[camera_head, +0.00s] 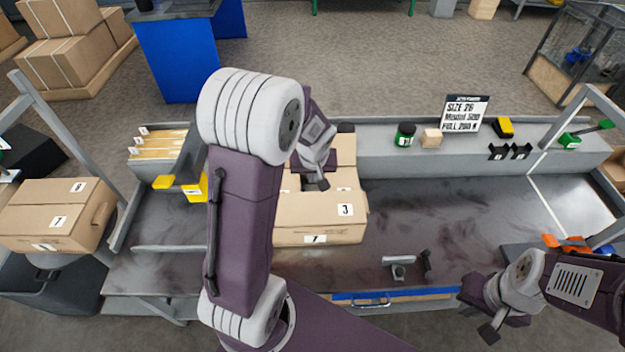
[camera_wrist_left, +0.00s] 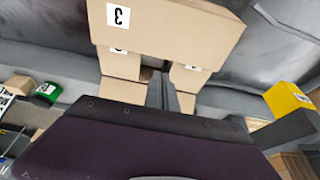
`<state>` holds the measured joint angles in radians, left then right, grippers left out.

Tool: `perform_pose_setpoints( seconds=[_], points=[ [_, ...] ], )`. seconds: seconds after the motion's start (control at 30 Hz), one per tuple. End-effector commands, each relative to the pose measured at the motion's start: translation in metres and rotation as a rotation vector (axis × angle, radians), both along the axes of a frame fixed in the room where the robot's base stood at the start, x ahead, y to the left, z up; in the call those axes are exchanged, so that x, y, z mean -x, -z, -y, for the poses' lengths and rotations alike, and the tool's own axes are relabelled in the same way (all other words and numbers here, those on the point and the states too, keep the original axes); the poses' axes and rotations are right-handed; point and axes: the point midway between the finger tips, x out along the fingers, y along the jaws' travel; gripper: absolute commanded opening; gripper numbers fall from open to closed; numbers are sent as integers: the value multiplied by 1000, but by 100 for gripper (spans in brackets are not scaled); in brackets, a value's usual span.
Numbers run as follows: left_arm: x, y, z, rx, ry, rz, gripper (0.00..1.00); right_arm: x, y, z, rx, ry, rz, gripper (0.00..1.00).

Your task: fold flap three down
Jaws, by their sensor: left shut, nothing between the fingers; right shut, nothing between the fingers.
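A brown carton stands on the grey bench in the middle of the head view, its front face (camera_head: 290,238) labelled 1. Flap three (camera_head: 345,210) is on the near side of the carton's top; in the left wrist view, flap three (camera_wrist_left: 170,28) partly covers the labels of the flaps beyond it. I cannot tell its exact angle. My left gripper (camera_head: 314,182) is shut and empty over the carton top; in the wrist view its fingers (camera_wrist_left: 163,92) are just past flap three's edge, over a dark gap. My right gripper (camera_head: 488,328) is shut and empty at the lower right, away from the carton.
A green jar (camera_head: 405,135), small block (camera_head: 432,138) and sign (camera_head: 465,113) stand on the back ledge. Yellow parts (camera_head: 195,187) lie left of my left arm. Another carton (camera_head: 55,215) is further left. Small grey tools (camera_head: 400,262) lie front right. The bench right of the carton is mostly clear.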

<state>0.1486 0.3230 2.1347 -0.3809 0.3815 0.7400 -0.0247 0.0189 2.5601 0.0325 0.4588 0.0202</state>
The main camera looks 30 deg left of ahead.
Motion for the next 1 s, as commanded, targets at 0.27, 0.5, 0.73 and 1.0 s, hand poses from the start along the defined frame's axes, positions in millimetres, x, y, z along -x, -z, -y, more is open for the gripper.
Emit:
perform_pose_setpoints(
  seconds=[0.27,0.5,0.73,1.0],
  points=[
    [-18,63,-11,1,0,-3,0,0,19,0,0,0,0,0],
    [-24,97,-15,1,0,0,0,0,32,0,0,0,0,0],
    [-25,102,-15,1,-1,1,0,0,34,0,0,0,0,0],
    [-26,108,-16,0,0,1,0,0,41,0,0,0,0,0]
  ],
)
